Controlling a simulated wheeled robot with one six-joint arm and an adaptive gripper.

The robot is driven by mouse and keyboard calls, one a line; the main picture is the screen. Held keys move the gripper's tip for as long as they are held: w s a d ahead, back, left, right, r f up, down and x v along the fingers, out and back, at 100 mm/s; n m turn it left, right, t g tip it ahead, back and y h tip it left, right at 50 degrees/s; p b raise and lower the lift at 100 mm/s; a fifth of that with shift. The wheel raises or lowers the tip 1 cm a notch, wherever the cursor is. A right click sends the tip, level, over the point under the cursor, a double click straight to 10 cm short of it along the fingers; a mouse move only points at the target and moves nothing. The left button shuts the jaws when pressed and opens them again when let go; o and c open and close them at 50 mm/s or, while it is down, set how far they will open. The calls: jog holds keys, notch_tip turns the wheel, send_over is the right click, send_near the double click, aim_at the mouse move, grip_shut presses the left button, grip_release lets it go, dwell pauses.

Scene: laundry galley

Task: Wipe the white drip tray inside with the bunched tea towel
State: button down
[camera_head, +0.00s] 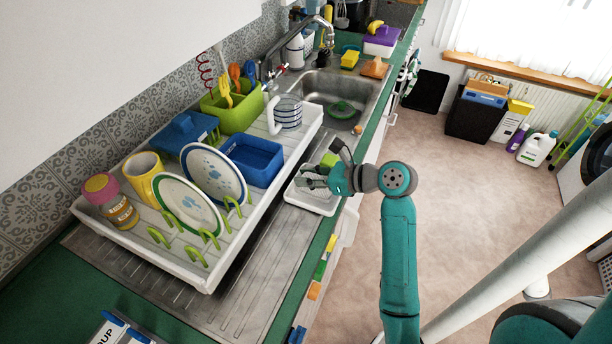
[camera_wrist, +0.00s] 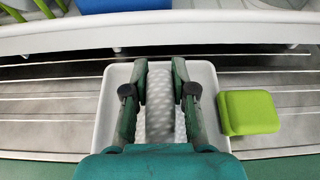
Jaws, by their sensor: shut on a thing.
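The white drip tray (camera_head: 318,207) sits on the steel drainboard just right of the dish rack; its rim also shows in the wrist view (camera_wrist: 108,90). My gripper (camera_head: 313,179) is over the tray and points down into it. In the wrist view my gripper (camera_wrist: 160,78) has its fingers shut on the bunched tea towel (camera_wrist: 160,110), which is pale with a fine dotted pattern. The towel is inside the tray's outline. I cannot tell whether it touches the tray floor. My gripper and arm hide part of the tray in the head view.
A green sponge (camera_wrist: 248,112) lies beside the tray on the right in the wrist view. The sink (camera_head: 338,92) is beyond.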

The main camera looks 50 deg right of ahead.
jog(key=shift+w+a, duration=0.25)
jog(key=shift+w, duration=0.55)
jog(key=shift+s, duration=0.15)
jog(key=shift+s+d+f, duration=0.1)
jog(key=shift+s+d, duration=0.15)
jog(key=shift+s, duration=0.45)
jog(key=shift+w, duration=0.1)
jog(key=shift+w+a, duration=0.3)
jog(key=shift+w, duration=0.45)
jog(key=shift+s, duration=0.1)
jog(key=shift+v, duration=0.85)
